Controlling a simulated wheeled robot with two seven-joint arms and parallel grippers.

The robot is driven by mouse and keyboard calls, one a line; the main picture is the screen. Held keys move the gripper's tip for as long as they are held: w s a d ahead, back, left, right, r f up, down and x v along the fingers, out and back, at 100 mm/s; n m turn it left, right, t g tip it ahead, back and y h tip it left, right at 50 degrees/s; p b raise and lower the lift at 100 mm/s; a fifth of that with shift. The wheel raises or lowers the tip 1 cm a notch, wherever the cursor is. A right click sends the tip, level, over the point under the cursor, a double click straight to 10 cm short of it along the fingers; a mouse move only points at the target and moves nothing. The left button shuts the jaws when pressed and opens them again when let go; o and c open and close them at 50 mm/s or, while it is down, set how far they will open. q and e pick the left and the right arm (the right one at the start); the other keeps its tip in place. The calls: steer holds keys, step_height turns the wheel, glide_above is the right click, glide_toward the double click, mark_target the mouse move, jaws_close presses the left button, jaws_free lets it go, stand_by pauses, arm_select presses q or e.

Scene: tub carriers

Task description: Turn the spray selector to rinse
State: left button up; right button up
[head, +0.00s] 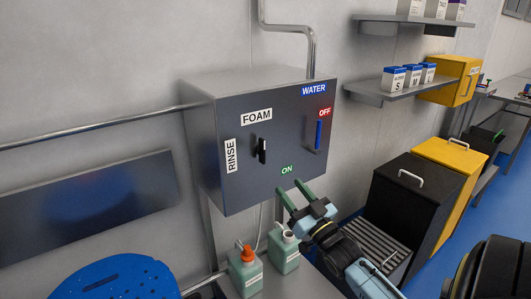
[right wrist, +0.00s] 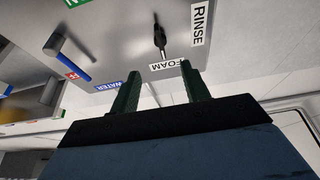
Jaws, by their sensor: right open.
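The spray selector (head: 262,150) is a small black handle on the front of a grey wall box (head: 225,175). Its handle stands nearly upright, with one end toward the FOAM label (head: 257,116); the RINSE label (head: 231,156) is to its left. In the right wrist view the selector (right wrist: 160,38) lies just beyond my fingertips, its end at the FOAM label. My right gripper (head: 291,190) is open and empty, below and right of the selector, with green fingers apart from it. The fingers also show in the right wrist view (right wrist: 160,70). My left gripper is not in view.
A blue lever (head: 318,135) is on the box's right, its end by the red OFF label (head: 324,112); a green ON label (head: 287,169) is lower. Two bottles, one orange-capped (head: 245,270), one pale (head: 284,252), stand below. Black (head: 405,205) and yellow (head: 455,160) bins stand right.

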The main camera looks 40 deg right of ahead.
mark_target(264, 152)
steer(key=p+x, duration=0.1)
steer(key=x, duration=0.5)
steer(key=r+x, duration=0.1)
steer(key=x, duration=0.5)
steer(key=shift+s+a+r+p, duration=0.1)
steer(key=shift+p, duration=0.3)
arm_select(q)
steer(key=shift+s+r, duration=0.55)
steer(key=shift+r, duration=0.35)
arm_select(e)
steer(key=shift+w+r, duration=0.2)
steer(key=shift+w, duration=0.45)
steer(key=c, duration=1)
